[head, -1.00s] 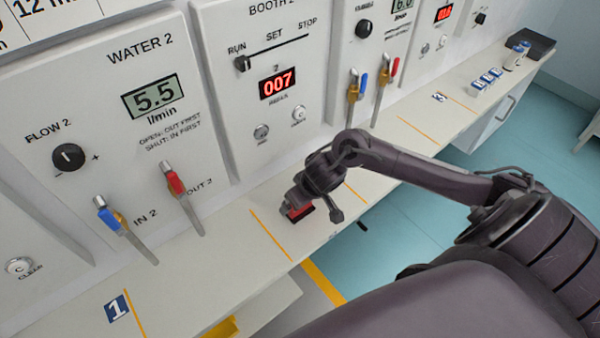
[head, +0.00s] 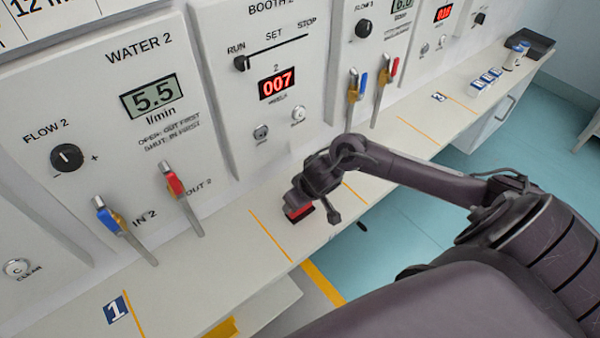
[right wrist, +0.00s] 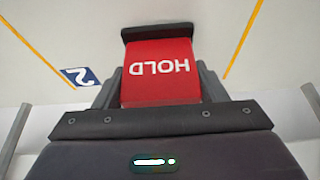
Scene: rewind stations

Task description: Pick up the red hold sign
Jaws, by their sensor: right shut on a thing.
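The red hold sign (right wrist: 160,80) fills the middle of the right wrist view, its white HOLD lettering upside down there, with a dark base edge at its far end. My right gripper (right wrist: 160,92) is shut on it, a finger on each side. In the head view the red hold sign (head: 299,212) shows as a small red patch low over the bench, under my right gripper (head: 296,203), which covers most of it. I cannot tell whether its base touches the bench. My left gripper is not in view.
The bench (head: 240,265) has orange lines and number labels. Behind it stand the Water 2 panel (head: 105,130), with blue-handled (head: 105,213) and red-handled (head: 172,180) valves, and the Booth 2 panel (head: 255,100). Small blue-and-white items (head: 488,77) and a dark tray (head: 537,46) sit at the far end.

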